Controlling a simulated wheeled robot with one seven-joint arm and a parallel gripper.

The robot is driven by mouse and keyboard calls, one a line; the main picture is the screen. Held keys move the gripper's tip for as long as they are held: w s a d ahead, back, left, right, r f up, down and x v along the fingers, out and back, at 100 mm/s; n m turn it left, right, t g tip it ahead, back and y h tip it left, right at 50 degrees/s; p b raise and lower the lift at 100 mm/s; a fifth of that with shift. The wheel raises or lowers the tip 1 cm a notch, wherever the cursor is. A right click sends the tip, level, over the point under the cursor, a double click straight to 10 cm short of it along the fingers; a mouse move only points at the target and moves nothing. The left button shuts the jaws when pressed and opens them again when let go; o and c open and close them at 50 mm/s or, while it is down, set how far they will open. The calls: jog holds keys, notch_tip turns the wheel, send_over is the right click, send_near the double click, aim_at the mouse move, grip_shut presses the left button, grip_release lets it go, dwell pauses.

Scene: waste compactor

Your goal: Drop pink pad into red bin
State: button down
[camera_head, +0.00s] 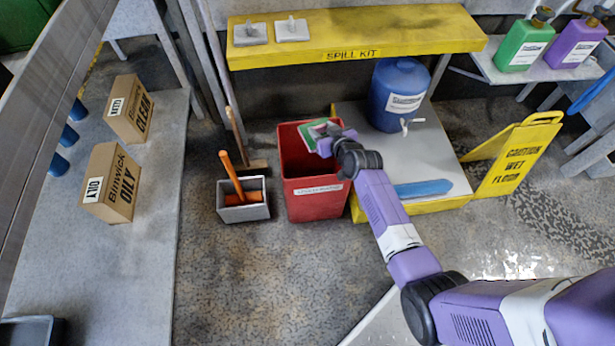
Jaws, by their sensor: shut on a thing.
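The red bin (316,199) stands on the floor in the middle of the view, open at the top, with a white label on its front. My gripper (325,138) is over the right part of the bin's opening. It is shut on a small pad (311,130) with pink, green and white showing. The pad is at about the bin's mouth in the picture; its exact height above the rim is hard to tell. My gripper and wrist hide part of the pad and part of the bin's right rim.
A grey box (245,211) with an orange-handled tool stands left of the bin. A blue water jug (399,92) stands on a grey-topped yellow platform (448,163) to the right. A yellow spill-kit shelf (420,32) runs behind. A wet-floor sign (517,156) stands farther right.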

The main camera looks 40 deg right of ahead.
notch_tip(320, 180, down, 5)
jog(key=b, duration=0.3)
jog(key=shift+b, duration=0.35)
jog(key=c, duration=0.7)
grip_release()
jog(key=shift+o, duration=0.2)
jog(key=p+v, duration=0.2)
jog(key=v, duration=0.6)
jog(key=shift+p, duration=0.3)
jog(key=shift+d, duration=0.1)
